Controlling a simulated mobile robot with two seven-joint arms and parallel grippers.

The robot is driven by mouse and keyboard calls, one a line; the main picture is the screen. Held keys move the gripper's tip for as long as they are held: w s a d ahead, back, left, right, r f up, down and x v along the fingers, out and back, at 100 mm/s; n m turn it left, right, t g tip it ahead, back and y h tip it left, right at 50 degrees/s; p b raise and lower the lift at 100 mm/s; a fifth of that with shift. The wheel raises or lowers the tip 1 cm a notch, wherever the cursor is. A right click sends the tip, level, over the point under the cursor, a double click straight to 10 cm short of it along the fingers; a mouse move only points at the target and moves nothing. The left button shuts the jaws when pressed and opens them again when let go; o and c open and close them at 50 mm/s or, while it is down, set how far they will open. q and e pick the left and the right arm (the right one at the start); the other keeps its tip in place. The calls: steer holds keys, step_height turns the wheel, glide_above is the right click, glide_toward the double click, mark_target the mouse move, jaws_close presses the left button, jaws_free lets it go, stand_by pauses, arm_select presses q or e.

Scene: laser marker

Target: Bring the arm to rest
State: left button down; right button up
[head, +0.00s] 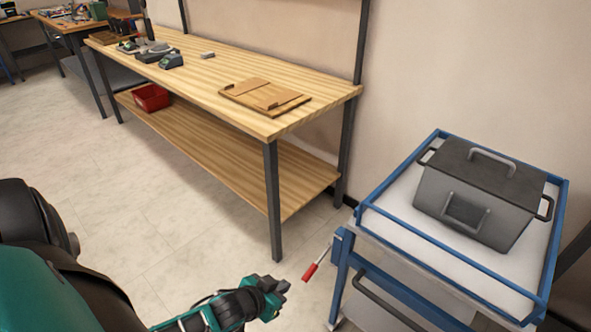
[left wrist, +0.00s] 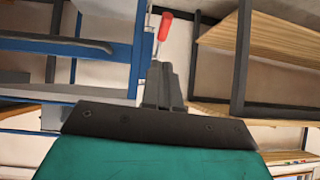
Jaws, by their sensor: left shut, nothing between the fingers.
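My left gripper (head: 276,285) is low in the middle of the head view, in front of the blue cart's left side. Its dark fingers are shut with nothing between them. The shut fingers (left wrist: 162,85) also show in the left wrist view. A red-handled lever (head: 310,272) with a thin metal rod is beside the cart's left corner, just past the fingertips. The red handle (left wrist: 165,26) appears right above the fingertips in the left wrist view. I cannot tell whether the fingers touch it. My right gripper is not in view.
A blue cart (head: 403,234) at right carries a grey lidded box (head: 462,207). A wooden workbench (head: 218,70) stands behind, with a wooden board (head: 264,95) on top and a red bin (head: 151,98) on its lower shelf. Open floor (head: 140,215) lies left of the gripper.

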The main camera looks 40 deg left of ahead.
arm_select(q)
steer(key=s+d+r+m+h, duration=0.1)
steer(key=s+d+r, duration=0.1)
steer(key=d, duration=0.4)
steer(key=s+d+r+h+p, duration=0.1)
steer(key=s+d+r, duration=0.1)
steer(key=d+r, duration=0.3)
steer(key=shift+s+d+r+m+p, duration=0.3)
steer(key=shift+s+d+m, duration=0.1)
steer(key=shift+d, duration=0.15)
